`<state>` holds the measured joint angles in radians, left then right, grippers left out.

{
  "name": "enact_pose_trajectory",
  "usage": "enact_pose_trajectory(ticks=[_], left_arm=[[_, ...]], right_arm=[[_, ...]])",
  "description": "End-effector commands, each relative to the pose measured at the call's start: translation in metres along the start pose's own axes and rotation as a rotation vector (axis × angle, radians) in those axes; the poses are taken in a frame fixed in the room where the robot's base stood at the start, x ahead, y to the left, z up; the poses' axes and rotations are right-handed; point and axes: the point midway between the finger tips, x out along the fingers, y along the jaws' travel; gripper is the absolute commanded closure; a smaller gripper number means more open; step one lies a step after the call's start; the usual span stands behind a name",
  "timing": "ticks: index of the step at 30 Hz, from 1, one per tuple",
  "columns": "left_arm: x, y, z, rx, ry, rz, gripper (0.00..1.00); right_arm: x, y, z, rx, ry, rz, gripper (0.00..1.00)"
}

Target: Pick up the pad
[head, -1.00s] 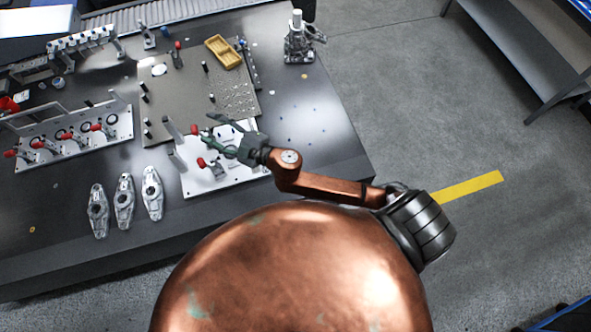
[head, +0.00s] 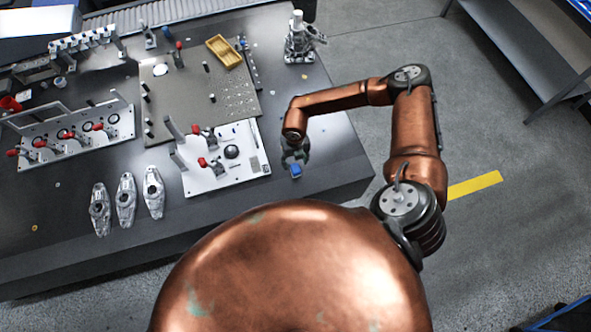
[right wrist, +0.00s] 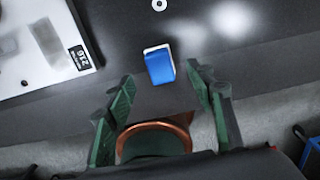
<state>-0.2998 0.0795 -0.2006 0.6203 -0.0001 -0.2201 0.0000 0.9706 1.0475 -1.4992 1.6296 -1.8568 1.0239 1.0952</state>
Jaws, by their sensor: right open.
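The pad is a small blue block with a white edge, lying on the dark table near its front edge. In the head view the pad (head: 295,171) shows just below my right gripper (head: 294,155). In the right wrist view the pad (right wrist: 160,66) lies ahead of the two green fingers, between their lines and not touched by them. My right gripper (right wrist: 160,92) is open and empty. My left gripper is not in view.
A white fixture plate (head: 238,175) with red-handled clamps lies left of the pad. A perforated grey plate (head: 190,95) with a yellow tray (head: 224,51) is behind. Several metal parts (head: 126,203) lie to the left. The dark table (head: 335,150) is clear right of the pad.

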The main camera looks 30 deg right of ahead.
Motion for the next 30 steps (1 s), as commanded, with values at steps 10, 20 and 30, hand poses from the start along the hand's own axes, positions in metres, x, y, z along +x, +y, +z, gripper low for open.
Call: enact_pose_trajectory(ticks=[10, 20, 30], left_arm=[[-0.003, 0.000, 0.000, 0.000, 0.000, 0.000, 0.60], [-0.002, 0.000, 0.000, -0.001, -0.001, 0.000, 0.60], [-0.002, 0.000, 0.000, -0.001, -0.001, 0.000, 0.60]], right_arm=[[0.045, 0.000, -0.002, -0.001, 0.002, 0.004, 0.51], [0.059, -0.001, -0.002, -0.001, 0.000, 0.005, 0.51], [0.058, 0.000, -0.002, -0.001, 0.000, 0.005, 0.70]])
